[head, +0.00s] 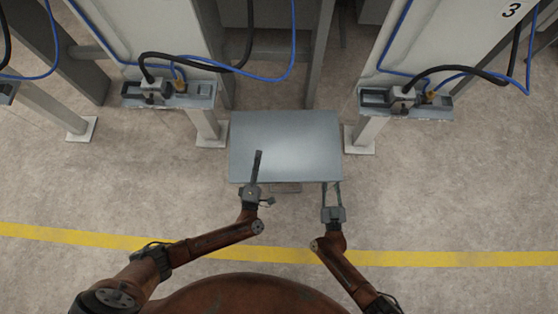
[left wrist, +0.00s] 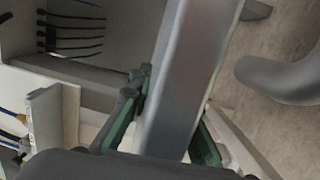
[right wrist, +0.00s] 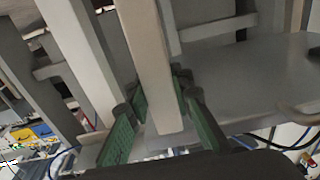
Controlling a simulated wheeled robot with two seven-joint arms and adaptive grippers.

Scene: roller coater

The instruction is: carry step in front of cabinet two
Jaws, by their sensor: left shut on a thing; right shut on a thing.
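The step's lower parts are mostly hidden.
A cabinet marked 3 (head: 440,50) stands at the right, another cabinet (head: 165,35) at the left, both with cables and connector boxes. Their feet (head: 210,134) flank the step closely. A yellow floor line (head: 440,259) crosses in front; the floor beside it is clear.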

